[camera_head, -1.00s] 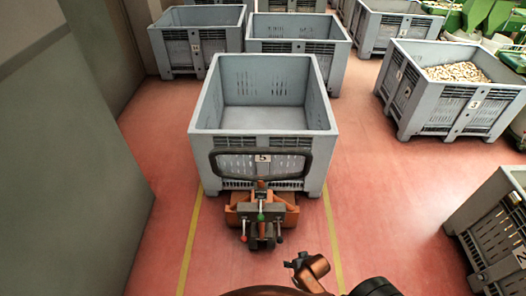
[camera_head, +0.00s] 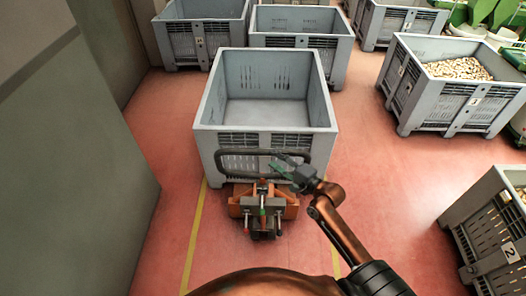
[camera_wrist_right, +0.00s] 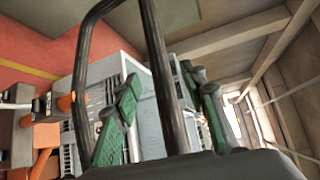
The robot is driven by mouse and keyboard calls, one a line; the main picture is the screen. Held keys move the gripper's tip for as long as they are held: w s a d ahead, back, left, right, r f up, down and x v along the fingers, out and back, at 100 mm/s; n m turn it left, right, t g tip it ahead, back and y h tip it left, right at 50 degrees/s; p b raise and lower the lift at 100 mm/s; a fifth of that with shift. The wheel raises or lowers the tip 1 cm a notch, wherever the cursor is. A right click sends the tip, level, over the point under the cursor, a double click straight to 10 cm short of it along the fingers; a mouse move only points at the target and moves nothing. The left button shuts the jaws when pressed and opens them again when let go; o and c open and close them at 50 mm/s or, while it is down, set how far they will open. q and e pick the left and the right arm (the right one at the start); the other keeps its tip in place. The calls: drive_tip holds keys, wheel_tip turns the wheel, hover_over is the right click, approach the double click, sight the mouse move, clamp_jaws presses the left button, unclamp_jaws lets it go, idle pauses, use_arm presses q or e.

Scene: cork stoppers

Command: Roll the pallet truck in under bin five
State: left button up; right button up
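Bin five (camera_head: 270,141), a grey slatted crate, stands empty in the middle of the head view; its number plate is hidden or unreadable now. The orange pallet truck (camera_head: 262,208) is close against its front side, and its forks are hidden. The truck's black loop handle (camera_head: 228,153) rises in front of the bin. My right gripper (camera_head: 285,172) is at the right part of this handle. In the right wrist view, its green fingers (camera_wrist_right: 165,112) stand apart, with a handle bar (camera_wrist_right: 163,75) between them and gaps visible. My left gripper is not in view.
Yellow floor lines (camera_head: 193,235) run on both sides of the truck. A grey wall (camera_head: 75,170) stands at the left. A bin of corks (camera_head: 425,105) and bin 2 (camera_head: 490,235) stand at the right. More bins (camera_head: 300,42) stand behind. Red floor between them is clear.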

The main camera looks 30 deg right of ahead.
sight(263, 152)
drive_tip(key=p+x, duration=0.1)
drive_tip(key=x, duration=0.6)
drive_tip(key=shift+w+a+f, duration=0.1)
drive_tip(key=shift+w, duration=0.1)
drive_tip(key=shift+c, duration=0.6)
clamp_jaws()
